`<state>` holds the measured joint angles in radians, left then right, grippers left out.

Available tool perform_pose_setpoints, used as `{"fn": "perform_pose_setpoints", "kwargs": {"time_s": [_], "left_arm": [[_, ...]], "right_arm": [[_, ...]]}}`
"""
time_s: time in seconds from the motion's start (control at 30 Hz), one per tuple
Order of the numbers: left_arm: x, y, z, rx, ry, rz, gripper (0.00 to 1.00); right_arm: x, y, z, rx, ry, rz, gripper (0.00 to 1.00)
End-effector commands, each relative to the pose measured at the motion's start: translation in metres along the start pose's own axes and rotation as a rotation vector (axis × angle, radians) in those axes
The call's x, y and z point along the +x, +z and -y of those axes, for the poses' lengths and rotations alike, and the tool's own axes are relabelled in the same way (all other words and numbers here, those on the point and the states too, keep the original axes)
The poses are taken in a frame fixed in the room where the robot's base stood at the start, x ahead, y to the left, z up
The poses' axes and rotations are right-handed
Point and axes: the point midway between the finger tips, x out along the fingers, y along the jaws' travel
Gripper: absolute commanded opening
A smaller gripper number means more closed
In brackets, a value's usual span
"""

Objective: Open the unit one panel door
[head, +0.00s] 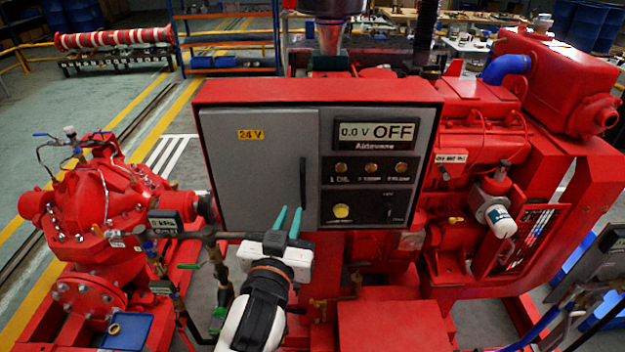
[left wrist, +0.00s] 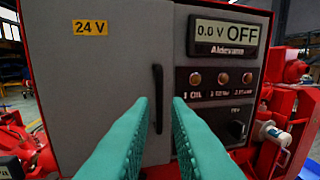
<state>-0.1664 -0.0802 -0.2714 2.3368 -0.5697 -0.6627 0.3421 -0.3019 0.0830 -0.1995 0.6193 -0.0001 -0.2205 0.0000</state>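The unit one panel (head: 335,90) is a red-framed box on the pumpset. Its grey door (head: 255,165), labelled 24 V, fills the left part and looks shut. A black vertical handle (head: 303,182) stands near the door's right edge. The handle also shows in the left wrist view (left wrist: 158,98), between my two fingers and beyond them. My left gripper (head: 288,220) has green fingers, is open and empty, and is in front of the panel, below the handle in the head view. It does not appear to touch the handle. My right gripper is not in view.
Right of the door is a control face (head: 370,165) with an OFF display, several buttons and a black knob. A red pump (head: 100,200) with pipes and gauges stands left. Red engine parts (head: 480,130) crowd the right. Free floor shows at far left.

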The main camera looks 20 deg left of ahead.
Motion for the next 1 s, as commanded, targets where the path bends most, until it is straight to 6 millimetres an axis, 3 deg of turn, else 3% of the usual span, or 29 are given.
{"fn": "perform_pose_setpoints", "kwargs": {"time_s": [0.2, 0.5, 0.7, 1.0], "left_arm": [[0.04, 0.004, 0.0, 0.004, -0.001, 0.0, 0.16], [0.094, 0.001, 0.001, 0.002, -0.002, -0.002, 0.16], [0.11, 0.0, 0.0, 0.002, -0.001, -0.001, 0.16], [0.113, -0.002, 0.0, 0.001, -0.001, -0.002, 0.16]], "right_arm": [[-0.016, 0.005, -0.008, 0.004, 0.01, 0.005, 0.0], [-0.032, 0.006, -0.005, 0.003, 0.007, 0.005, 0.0], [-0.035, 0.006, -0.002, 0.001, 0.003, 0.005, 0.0], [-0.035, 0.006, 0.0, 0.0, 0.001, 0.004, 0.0]]}}
